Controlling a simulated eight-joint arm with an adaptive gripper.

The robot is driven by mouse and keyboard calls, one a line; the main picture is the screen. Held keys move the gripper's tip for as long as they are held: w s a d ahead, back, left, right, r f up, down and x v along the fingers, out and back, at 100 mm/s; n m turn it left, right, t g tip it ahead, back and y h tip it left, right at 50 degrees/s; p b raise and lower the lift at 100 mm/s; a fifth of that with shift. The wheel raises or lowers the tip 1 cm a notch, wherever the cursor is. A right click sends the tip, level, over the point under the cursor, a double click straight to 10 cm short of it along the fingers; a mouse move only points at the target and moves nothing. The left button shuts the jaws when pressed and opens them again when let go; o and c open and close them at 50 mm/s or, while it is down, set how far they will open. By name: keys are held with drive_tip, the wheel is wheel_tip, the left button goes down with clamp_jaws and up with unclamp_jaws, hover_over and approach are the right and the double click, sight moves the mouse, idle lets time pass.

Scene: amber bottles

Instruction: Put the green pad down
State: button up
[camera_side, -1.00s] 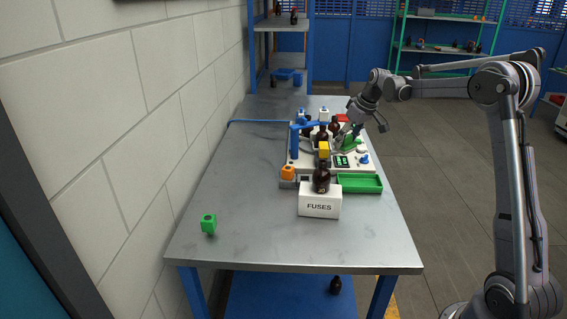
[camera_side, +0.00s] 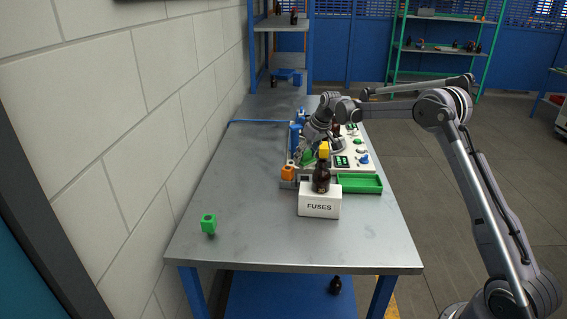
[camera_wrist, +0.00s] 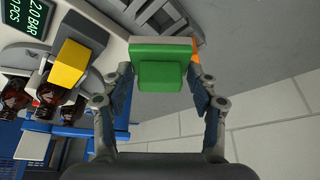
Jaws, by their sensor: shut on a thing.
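The green pad (camera_wrist: 162,65) is between the two fingers of my gripper (camera_wrist: 160,85) in the wrist view, and the gripper is shut on it. In the side view the green pad (camera_side: 308,157) shows small and partly covered at the left part of the white machine panel. My gripper (camera_side: 304,154) is there, left of the yellow block (camera_side: 324,150) and behind the orange block (camera_side: 288,172). I cannot tell whether the pad touches the surface under it.
An amber bottle (camera_side: 321,178) stands on the white FUSES box (camera_side: 319,205) in front. A green tray (camera_side: 359,184) lies to its right. Bottles (camera_wrist: 75,108) and a grey slotted part (camera_wrist: 160,14) are close in the wrist view.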

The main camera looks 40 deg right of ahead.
sight(308, 160)
drive_tip(key=shift+f, duration=2)
drive_tip(key=shift+f, duration=0.6)
drive_tip(key=o, duration=1.3)
drive_tip(key=shift+c, duration=0.2)
drive_tip(key=shift+r, duration=0.1)
